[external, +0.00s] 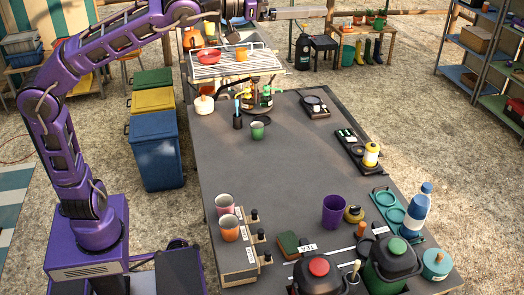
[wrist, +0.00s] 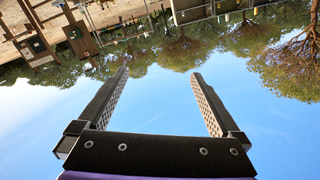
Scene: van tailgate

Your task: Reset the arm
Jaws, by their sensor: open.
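My purple arm (external: 70,110) rises at the left and bends over to the right along the top of the external view. My gripper (wrist: 158,76) is open and empty in the wrist view, its two dark fingers spread apart. In the external view its grey end shows at the top, above the far end of the dark table and the wire rack. The wrist view is upside down, with sky between the fingers and trees above them. Nothing touches the fingers.
The dark table (external: 290,180) holds a wire rack (external: 235,62) with bowls at the far end, and cups, a purple tumbler (external: 333,212), a blue bottle (external: 416,210) and lidded pots near the front. Its middle is mostly clear. Bins (external: 155,150) stand left; shelves (external: 480,50) stand right.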

